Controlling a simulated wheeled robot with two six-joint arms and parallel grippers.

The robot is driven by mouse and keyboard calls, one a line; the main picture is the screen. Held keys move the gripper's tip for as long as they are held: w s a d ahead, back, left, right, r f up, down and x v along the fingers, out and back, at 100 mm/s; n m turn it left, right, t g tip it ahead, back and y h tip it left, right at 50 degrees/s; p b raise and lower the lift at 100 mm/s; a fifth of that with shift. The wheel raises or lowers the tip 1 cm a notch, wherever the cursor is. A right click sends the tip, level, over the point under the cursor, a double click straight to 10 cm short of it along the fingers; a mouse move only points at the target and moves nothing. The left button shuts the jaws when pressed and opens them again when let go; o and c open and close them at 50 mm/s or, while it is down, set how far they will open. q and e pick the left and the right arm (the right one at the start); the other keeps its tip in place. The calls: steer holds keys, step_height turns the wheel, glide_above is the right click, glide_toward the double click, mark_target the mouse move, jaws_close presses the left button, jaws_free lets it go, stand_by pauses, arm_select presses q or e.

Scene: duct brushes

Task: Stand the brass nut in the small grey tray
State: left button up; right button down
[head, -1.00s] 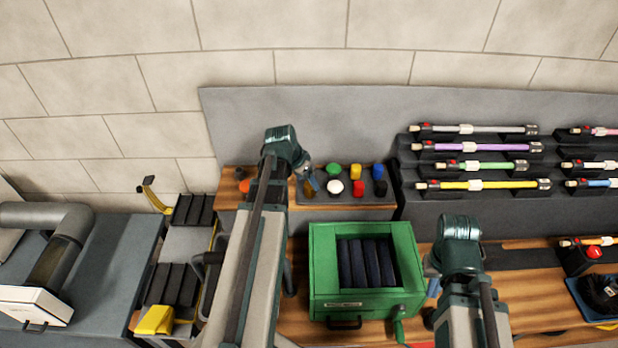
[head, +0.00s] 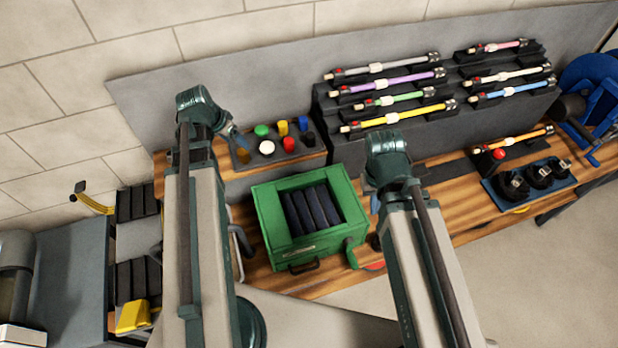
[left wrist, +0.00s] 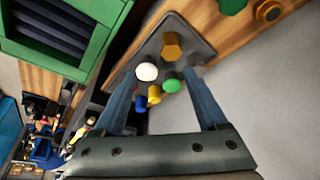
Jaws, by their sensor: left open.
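The brass nut (left wrist: 171,46), a hexagonal brass-coloured piece, stands on end in the small grey tray (left wrist: 202,46) in the left wrist view. The nut appears beyond the fingertips. My right gripper (head: 373,190) is right of the green box; its fingers are too hidden to judge.
White (head: 267,147), green (head: 262,130), red (head: 289,144) and other coloured caps crowd the tray. A green box (head: 265,220) stands in front. A black rack (head: 330,110) of coloured rods is to the right. An orange ring (left wrist: 268,11) lies on the wood beside the tray.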

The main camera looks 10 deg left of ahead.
arm_select(q)
steer(key=s+d+g, duration=0.1)
steer(key=s+d, duration=0.2)
steer(key=d, duration=0.7)
steer(key=s+d+f+g+y, duration=0.1)
steer(key=s+d, duration=0.3)
steer(key=d, duration=0.6)
steer(key=s+d+g+y, duration=0.1)
steer(key=s+d, duration=0.3)
steer(key=d, duration=0.6)
steer(key=shift+s+f+m+g, duration=0.2)
steer(key=shift+m+g, duration=0.2)
steer(key=shift+g, duration=0.3)
steer(key=shift+s+d, duration=0.1)
arm_select(e)
steer(key=shift+s, duration=0.1)
